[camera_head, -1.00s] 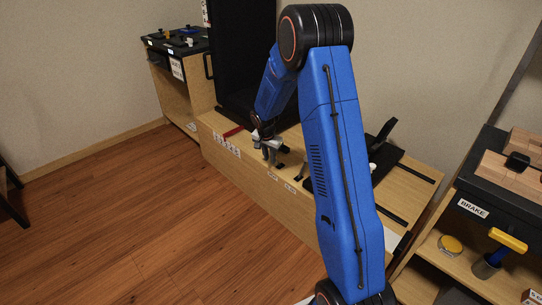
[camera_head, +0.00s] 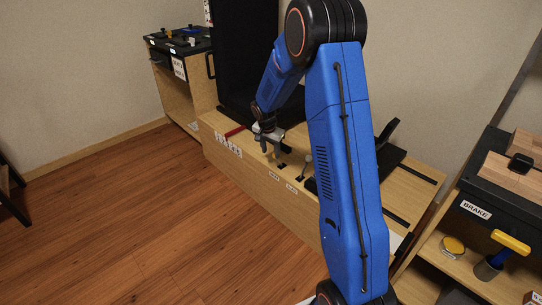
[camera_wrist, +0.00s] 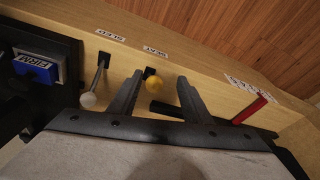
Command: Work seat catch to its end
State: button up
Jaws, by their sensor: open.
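The likely seat catch is a short lever with a yellow knob (camera_wrist: 153,84), standing by a dark slot behind a small label that seems to read SEAT (camera_wrist: 155,50). My gripper (camera_wrist: 160,77) is open, with one finger on each side of the yellow knob in the wrist view; I cannot tell whether either finger touches it. In the head view my gripper (camera_head: 271,148) hangs over the wooden bench (camera_head: 247,168), near its front edge. The yellow knob is not clear in the head view.
A lever with a pale round knob (camera_wrist: 89,99) stands beside it in its own slot. A red handle (camera_wrist: 249,110) lies on the other side. A blue block marked FIRM (camera_wrist: 36,67) is at the left. The wooden floor (camera_head: 130,225) before the bench is clear.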

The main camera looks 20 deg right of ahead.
jog(key=v, duration=1.3)
jog(key=shift+r, duration=0.3)
jog(key=shift+a, duration=0.15)
jog(key=s+a+r+n+t, duration=0.1)
jog(key=s+a+r+n, duration=0.15)
jog(key=s+r, duration=0.6)
jog(key=s+a+r+n, duration=0.1)
jog(key=s+r+n, duration=0.25)
jog(key=s, duration=0.95)
jog(key=s+a+n+y, duration=0.1)
jog(key=s+n, duration=0.1)
jog(key=s, duration=0.9)
jog(key=s+a+n+t, duration=0.1)
jog(key=s+a+n, duration=0.1)
jog(key=s, duration=1)
jog(key=shift+a+f+n+t+y, duration=0.15)
jog(key=shift+a+n+t+y, duration=0.2)
jog(key=shift+n, duration=0.25)
